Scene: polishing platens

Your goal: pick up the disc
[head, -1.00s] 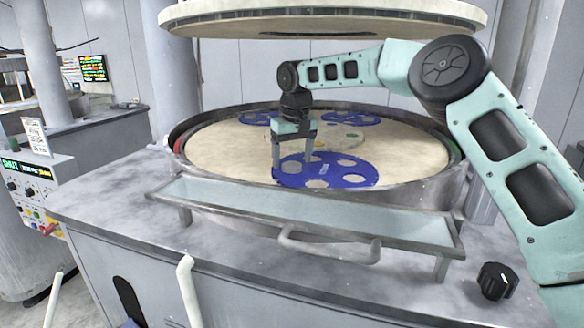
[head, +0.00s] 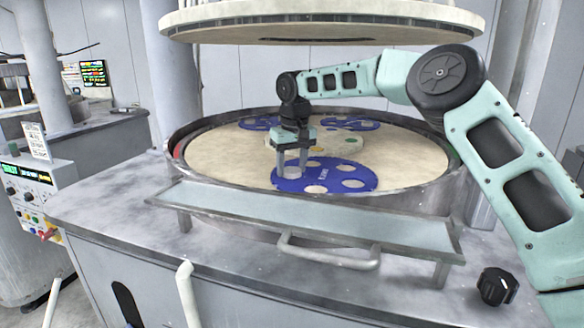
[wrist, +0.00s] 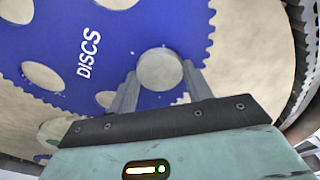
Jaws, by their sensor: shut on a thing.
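The blue toothed carrier (head: 345,178) lies on the front of the round platen, with several round holes and the white word DISCS; it fills much of the wrist view (wrist: 110,55). A grey-tan round disc (wrist: 160,69) sits between my fingertips, near the carrier's toothed edge. My gripper (head: 292,171) points down over the carrier's left part and is shut on the disc, with one finger on each side in the wrist view (wrist: 160,74). The disc's lower side is hidden, and I cannot tell whether it is clear of the carrier.
A large round upper plate (head: 320,22) hangs above. A long tray-like shelf (head: 320,215) and a knob (head: 497,286) are in front.

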